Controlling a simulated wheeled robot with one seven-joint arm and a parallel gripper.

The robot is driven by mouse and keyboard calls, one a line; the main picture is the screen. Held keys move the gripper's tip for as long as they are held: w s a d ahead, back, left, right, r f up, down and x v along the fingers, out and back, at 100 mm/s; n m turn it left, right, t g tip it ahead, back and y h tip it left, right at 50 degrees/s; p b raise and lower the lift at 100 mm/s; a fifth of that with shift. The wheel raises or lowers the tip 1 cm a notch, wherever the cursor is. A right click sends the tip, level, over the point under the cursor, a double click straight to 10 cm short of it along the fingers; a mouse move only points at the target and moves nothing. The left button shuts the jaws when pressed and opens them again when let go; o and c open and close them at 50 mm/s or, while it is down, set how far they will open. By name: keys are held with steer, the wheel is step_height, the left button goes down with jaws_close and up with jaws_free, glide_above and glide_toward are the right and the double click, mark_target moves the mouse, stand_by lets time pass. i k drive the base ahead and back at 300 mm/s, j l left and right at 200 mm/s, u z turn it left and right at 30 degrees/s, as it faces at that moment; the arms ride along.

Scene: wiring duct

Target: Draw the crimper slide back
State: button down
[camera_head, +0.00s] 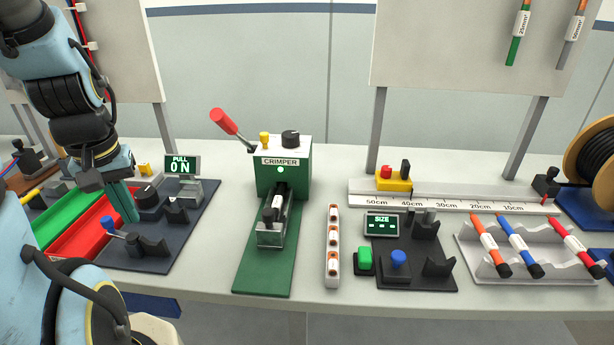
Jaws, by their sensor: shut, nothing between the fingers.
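The green and white crimper (284,172) stands in the middle of the table, with its label facing me. Its red-handled lever (224,122) tilts up to the left. The slide (271,234) sits on the green base plate in front of the crimper's opening. It has a clear front and a dark and white piece at its back, close to the opening. My gripper (128,216) is at the left, pointing down beside the red tray and the pull tester. Its fingers are shut and empty, well apart from the crimper.
The pull tester (182,165) reads "PULL ON". The red tray (85,236) lies left of it. Right of the crimper are a white strip with orange-marked parts (332,240), a size gauge (382,224) and a rack of cables (510,265). A ruler (440,204) lies behind.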

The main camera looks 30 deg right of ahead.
mark_target(270, 235)
steer(key=z, duration=0.85)
